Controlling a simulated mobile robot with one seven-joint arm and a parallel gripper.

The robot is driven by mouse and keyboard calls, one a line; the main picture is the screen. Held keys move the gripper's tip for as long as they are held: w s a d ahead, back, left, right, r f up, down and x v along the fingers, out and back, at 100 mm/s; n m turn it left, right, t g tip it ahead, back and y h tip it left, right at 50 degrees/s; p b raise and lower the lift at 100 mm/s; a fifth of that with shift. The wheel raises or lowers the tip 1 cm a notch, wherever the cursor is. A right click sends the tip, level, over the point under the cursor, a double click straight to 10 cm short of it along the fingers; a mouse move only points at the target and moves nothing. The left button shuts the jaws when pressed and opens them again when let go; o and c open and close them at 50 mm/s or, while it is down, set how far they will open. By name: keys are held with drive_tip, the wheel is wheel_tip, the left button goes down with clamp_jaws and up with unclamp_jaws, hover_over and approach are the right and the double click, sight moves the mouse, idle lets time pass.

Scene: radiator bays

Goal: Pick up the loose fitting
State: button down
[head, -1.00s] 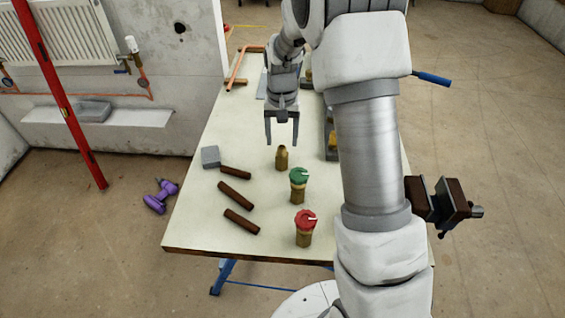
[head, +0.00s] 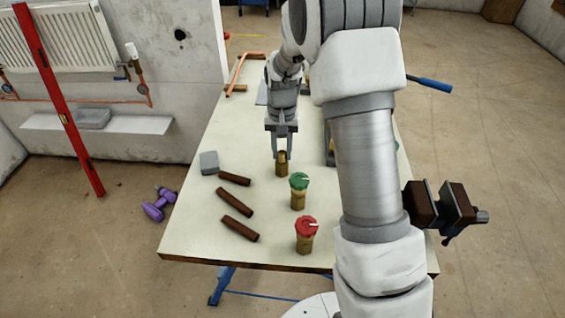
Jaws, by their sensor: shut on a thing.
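The loose fitting (head: 282,168), a small brass piece, stands upright on the table in the head view, behind the green-capped fitting. My gripper (head: 281,154) reaches down over it from behind, its two fingers on either side of the fitting's upper part. The jaws are shut on it. Its lower part shows below the fingertips and seems to rest on the table; I cannot see a clear gap under it.
A green-capped fitting (head: 298,192) and a red-capped fitting (head: 306,236) stand in front. Brown tubes (head: 237,202) and a grey block (head: 209,162) lie to the left. A vise (head: 446,205) sits at the right. The tabletop (head: 195,235) is bare at front left.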

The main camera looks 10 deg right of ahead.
drive_tip(key=shift+r, duration=0.15)
drive_tip(key=shift+r+p, duration=1.1)
drive_tip(key=shift+r, duration=0.3)
drive_tip(key=shift+r+p, duration=1.5)
drive_tip(key=shift+r, duration=0.75)
